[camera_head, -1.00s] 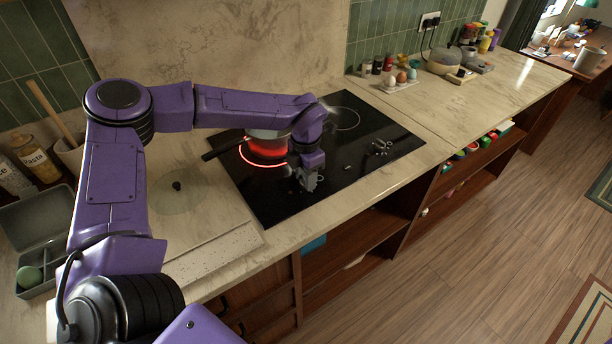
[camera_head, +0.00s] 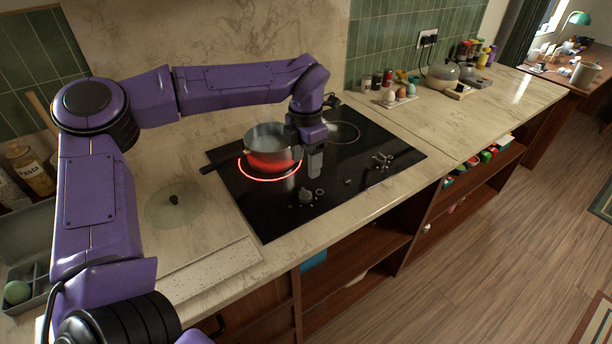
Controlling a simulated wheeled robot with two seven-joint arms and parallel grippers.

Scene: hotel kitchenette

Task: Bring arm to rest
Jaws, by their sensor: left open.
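My left arm is purple and reaches in from the left over the counter. My left gripper (camera_head: 315,160) hangs pointing down above the black cooktop (camera_head: 365,180), just right of the pot, with nothing seen between its fingers. The pot (camera_head: 268,140) is metal with a dark handle toward the left and stands on a burner glowing red. A control knob (camera_head: 306,196) sits at the cooktop's front, below the gripper in the picture and apart from it. My right gripper is not in view.
A glass lid (camera_head: 174,202) lies on the counter left of the cooktop. A grey divided box (camera_head: 30,255) is at the left edge. Jars and eggs stand on a small tray (camera_head: 398,100) behind. The counter right of the cooktop is mostly clear.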

